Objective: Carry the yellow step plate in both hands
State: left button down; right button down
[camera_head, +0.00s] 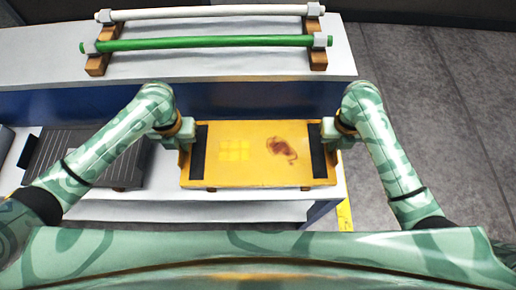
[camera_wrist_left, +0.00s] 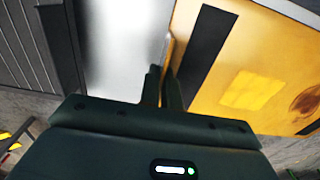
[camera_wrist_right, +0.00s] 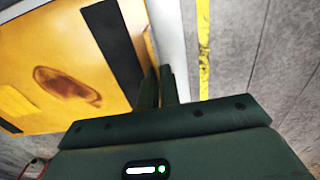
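The yellow step plate (camera_head: 258,170) lies level in front of me in the head view, with a dark strip near each end, a paler yellow square and a brown stain. My left gripper (camera_head: 187,145) is at its left end, its fingers close together on the plate's edge in the left wrist view (camera_wrist_left: 164,82). My right gripper (camera_head: 328,142) is at the right end, its fingers likewise closed on that edge in the right wrist view (camera_wrist_right: 158,82). Brown blocks show under the plate's front edge; I cannot tell whether it touches them.
A dark ribbed tray (camera_head: 80,158) stands left of the plate on the pale lower shelf (camera_head: 170,205). Behind, a green bar (camera_head: 200,43) and a white bar (camera_head: 210,12) lie on wooden supports on the upper shelf. Grey floor (camera_head: 430,90) is open at right, with a yellow stripe.

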pick_arm(q)
jog(key=shift+r, duration=0.15)
pick_arm(e)
jog(key=shift+w+r, duration=0.1)
jog(key=shift+r, duration=0.05)
